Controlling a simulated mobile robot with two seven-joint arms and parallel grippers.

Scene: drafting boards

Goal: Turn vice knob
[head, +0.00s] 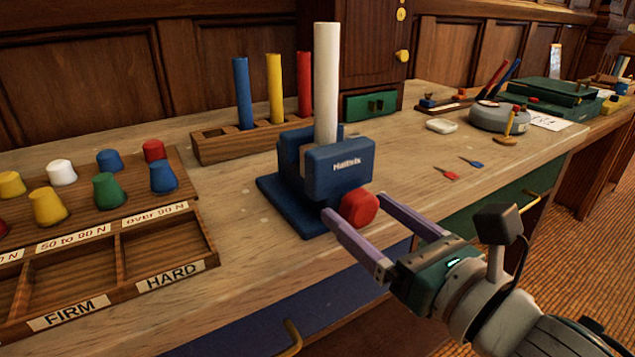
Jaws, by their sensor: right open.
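A blue vice (306,186) labelled "Hallstk" stands on the wooden bench near its front edge. A white rod (326,85) stands upright in the vice. The red vice knob (360,207) is on the vice's front right side. My right gripper (369,217) comes in from the lower right, open, with its two purple fingers pointing at the knob. The left finger's tip is just left of the knob and the other finger is to its right. I cannot tell whether either touches it. My left gripper is not in view.
A wooden rack (213,147) with blue, yellow and red rods stands behind the vice. A compartment tray (115,225) with several coloured pegs is at left. Two small darts (446,174) and a white dish (440,126) lie to the right.

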